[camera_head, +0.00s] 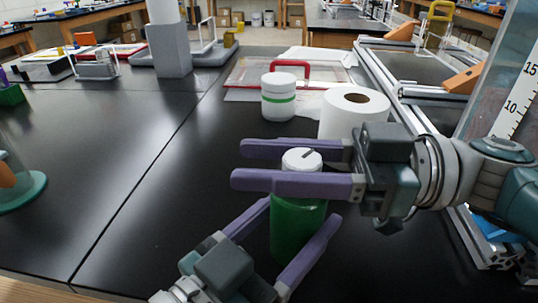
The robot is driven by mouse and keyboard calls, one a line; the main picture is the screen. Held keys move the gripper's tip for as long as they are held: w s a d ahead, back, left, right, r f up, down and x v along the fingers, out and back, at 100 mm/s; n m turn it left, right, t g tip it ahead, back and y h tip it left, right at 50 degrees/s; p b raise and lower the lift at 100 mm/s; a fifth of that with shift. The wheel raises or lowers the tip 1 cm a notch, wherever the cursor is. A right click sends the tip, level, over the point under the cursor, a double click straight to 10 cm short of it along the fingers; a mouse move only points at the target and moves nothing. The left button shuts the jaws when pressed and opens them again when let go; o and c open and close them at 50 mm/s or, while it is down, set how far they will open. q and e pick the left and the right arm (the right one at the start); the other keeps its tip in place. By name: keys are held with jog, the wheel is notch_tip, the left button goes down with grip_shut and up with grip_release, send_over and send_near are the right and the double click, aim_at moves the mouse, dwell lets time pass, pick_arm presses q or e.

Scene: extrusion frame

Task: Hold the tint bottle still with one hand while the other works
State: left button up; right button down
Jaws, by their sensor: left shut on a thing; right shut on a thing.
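The green tint bottle (296,228) stands upright on the black bench, its lower part partly hidden by my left gripper. Its white cap (301,158) has a dark mark and sits at the top of the bottle. My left gripper (300,211) comes in from the lower left, with its purple fingers on either side of the green body, shut on it. My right gripper (238,166) comes in from the right, with its purple fingers on either side of the white cap, shut on it. The near finger hides the bottle's neck.
A white jar with a green band (278,98) and a white paper roll (354,112) stand behind the bottle. An aluminium extrusion frame (392,90) runs along the right. A clear scaled container (508,95) stands at far right. The bench to the left is largely clear.

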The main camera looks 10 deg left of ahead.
jog(key=shift+f, duration=0.1)
jog(key=shift+c, duration=2.1)
grip_release()
notch_tip(320, 180, up, 10)
